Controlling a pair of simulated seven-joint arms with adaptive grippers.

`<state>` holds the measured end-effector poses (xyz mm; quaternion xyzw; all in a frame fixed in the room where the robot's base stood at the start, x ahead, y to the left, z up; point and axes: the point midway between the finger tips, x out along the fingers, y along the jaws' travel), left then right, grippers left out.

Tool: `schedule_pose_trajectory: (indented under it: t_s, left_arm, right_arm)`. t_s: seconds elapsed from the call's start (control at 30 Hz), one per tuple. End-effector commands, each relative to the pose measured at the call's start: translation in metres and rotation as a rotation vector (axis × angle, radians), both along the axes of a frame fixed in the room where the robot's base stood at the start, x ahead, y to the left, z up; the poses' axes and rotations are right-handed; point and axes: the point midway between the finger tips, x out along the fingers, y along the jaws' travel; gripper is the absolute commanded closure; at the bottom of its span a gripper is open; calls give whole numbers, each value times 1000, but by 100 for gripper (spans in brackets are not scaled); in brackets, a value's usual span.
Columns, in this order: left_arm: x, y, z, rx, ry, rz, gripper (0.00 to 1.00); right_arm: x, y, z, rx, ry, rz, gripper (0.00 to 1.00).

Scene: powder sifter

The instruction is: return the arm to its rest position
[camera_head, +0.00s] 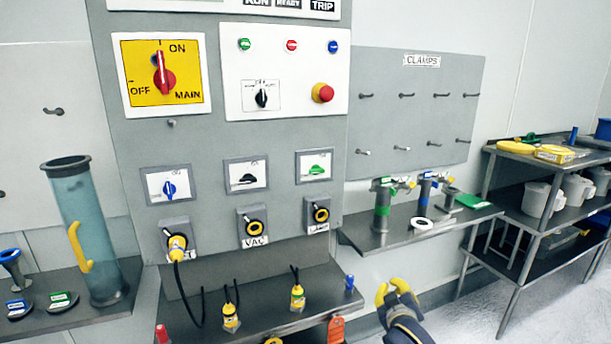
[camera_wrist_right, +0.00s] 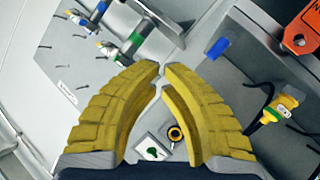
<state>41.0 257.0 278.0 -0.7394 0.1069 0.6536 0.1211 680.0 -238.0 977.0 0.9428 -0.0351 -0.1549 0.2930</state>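My right gripper (camera_head: 383,284) is low in the head view, right of the small shelf under the grey panel. Its curved yellow fingers all but meet at the tips in the right wrist view (camera_wrist_right: 161,68). Nothing shows between them, and they look clear of every surface. My left gripper and left arm are in neither view.
The panel shelf (camera_head: 262,310) bears yellow-and-black plugs and a red tag (camera_head: 336,328). Green- and blue-banded metal parts stand on the shelf (camera_head: 370,238) under the clamp board (camera_head: 420,95). A clear cylinder (camera_head: 88,225) stands at left. Open floor lies at lower right.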

Motion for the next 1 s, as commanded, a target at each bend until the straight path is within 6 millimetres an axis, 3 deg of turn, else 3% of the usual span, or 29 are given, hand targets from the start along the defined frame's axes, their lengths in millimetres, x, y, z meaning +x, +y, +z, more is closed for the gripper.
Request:
schedule_pose_trajectory:
  t_s: [0.03, 0.2, 0.5, 0.7, 1.0]
  left_arm:
    - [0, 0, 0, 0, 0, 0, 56]
    - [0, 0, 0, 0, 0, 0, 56]
    - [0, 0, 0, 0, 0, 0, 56]
    - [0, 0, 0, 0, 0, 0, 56]
    - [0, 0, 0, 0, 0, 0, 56]
  right_arm:
    - [-23, -5, -24, -16, 46, -9, 100]
    - [-96, -22, -84, -68, 182, -36, 100]
    - [-235, -49, -154, -163, 418, -71, 100]
    - [-302, -61, -171, -209, 526, -83, 100]
    - [-361, -71, -179, -251, 622, -89, 100]
